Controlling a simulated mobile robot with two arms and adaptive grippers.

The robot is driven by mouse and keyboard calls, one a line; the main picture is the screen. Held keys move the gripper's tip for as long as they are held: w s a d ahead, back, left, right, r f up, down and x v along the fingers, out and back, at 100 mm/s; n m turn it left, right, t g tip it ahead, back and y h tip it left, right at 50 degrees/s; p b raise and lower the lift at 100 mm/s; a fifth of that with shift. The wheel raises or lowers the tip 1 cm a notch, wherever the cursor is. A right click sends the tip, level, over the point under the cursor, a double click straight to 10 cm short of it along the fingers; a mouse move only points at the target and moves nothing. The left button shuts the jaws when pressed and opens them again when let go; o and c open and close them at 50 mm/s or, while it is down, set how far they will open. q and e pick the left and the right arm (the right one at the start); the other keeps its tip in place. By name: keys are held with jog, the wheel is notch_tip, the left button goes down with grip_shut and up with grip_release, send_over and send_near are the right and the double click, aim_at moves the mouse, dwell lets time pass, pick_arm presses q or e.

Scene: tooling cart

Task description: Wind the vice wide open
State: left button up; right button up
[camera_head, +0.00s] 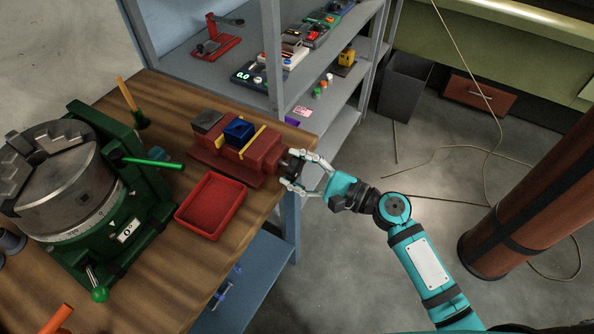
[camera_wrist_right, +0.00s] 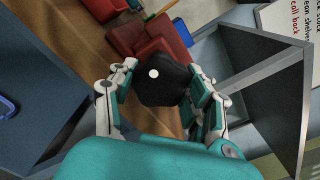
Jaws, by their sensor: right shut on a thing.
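The red vice (camera_head: 255,165) sits on the wooden bench near its right end. A blue block (camera_head: 239,132) sits between its jaws, beside yellow strips. My right gripper (camera_head: 292,172) comes in from the right and is shut on the dark knob at the vice's right end. In the right wrist view the dark knob (camera_wrist_right: 163,82) with a white dot lies between the fingers, and the red vice body (camera_wrist_right: 150,40) shows beyond it. The fingers partly cover the knob in the head view. My left gripper is not in view.
A red tray (camera_head: 211,228) lies in front of the vice. A green rotary table with a metal chuck (camera_head: 62,190) fills the bench's left. A grey shelf (camera_head: 240,69) with tools stands behind. Open floor (camera_head: 340,270) lies right of the bench.

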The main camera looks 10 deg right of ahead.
dwell(0.4)
jog(key=o, duration=1.2)
